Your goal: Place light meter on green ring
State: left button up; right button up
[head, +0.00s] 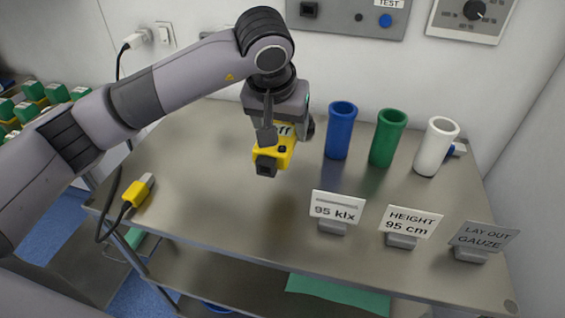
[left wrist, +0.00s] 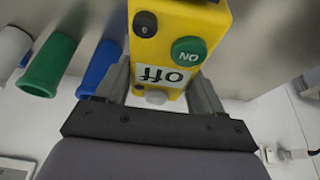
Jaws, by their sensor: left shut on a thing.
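The light meter is a yellow box (head: 271,156) with a dark knob or lens on its end. In the left wrist view the meter (left wrist: 158,45) shows a green ON button, a dark button and a display reading "off". My left gripper (head: 283,129) is shut on it, one finger on each side, and holds it above the left-middle of the table. The only green ring-like thing I see is the rim of an upright green tube (head: 386,142), right of the meter and apart from it. My right gripper is not in view.
A blue tube (head: 341,135) and a white tube (head: 435,149) flank the green one on the steel table (head: 215,225). Cards reading "95 klx" (head: 337,208), "HEIGHT 95 cm" (head: 410,222) and "LAY OUT GAUZE" (head: 484,238) stand in front. A yellow connector (head: 136,193) lies at the left edge.

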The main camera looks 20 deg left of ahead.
aim_at(281, 177)
pick_arm(q)
notch_tip(281, 177, down, 9)
jog(key=shift+f, duration=0.4)
jog(key=o, duration=1.3)
